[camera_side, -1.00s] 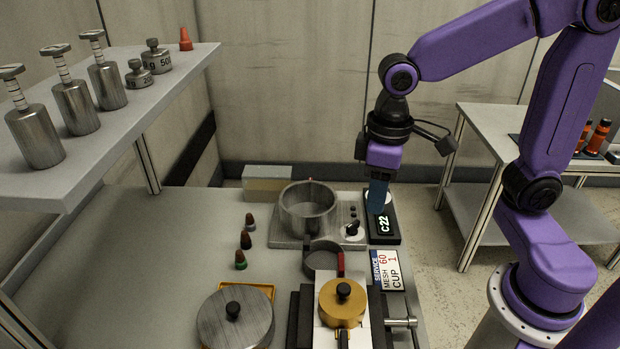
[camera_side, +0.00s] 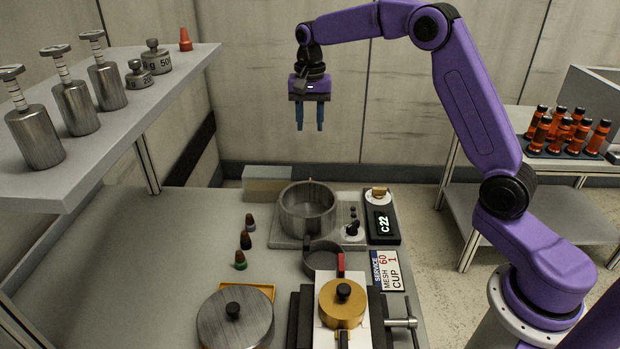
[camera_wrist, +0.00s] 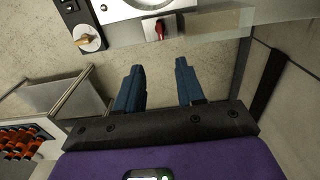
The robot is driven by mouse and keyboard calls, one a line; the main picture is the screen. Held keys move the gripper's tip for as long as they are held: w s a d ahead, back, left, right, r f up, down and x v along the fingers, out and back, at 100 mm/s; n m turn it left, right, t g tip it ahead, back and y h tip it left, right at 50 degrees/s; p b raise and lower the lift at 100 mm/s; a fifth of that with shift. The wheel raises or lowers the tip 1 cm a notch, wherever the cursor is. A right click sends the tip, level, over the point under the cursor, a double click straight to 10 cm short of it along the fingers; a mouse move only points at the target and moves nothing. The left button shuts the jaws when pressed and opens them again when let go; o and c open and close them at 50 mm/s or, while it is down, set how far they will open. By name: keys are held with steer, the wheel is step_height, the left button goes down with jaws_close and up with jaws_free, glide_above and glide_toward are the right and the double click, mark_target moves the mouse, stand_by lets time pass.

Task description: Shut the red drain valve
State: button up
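The red drain valve (camera_wrist: 160,29) shows in the wrist view as a small red lever on the outer side of the grey base under the metal bowl (camera_side: 307,212). In the side view the bowl hides most or all of it. My gripper (camera_side: 310,128) hangs fingers-down, high above and behind the bowl near the back wall. Its two blue fingers are apart with nothing between them; they also show in the wrist view (camera_wrist: 160,85). The gripper is clear of the valve.
A tan knob (camera_side: 379,191) on a white disc sits at the back of the black C22 display panel (camera_side: 383,224), right of the bowl. A pale block (camera_side: 268,179) stands left behind the bowl. A shelf (camera_side: 150,95) with weights overhangs the left. Air around my gripper is free.

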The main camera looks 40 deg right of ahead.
step_height(320, 180, down, 17)
steer(key=shift+f, duration=0.2)
stand_by(0.5)
jaws_close()
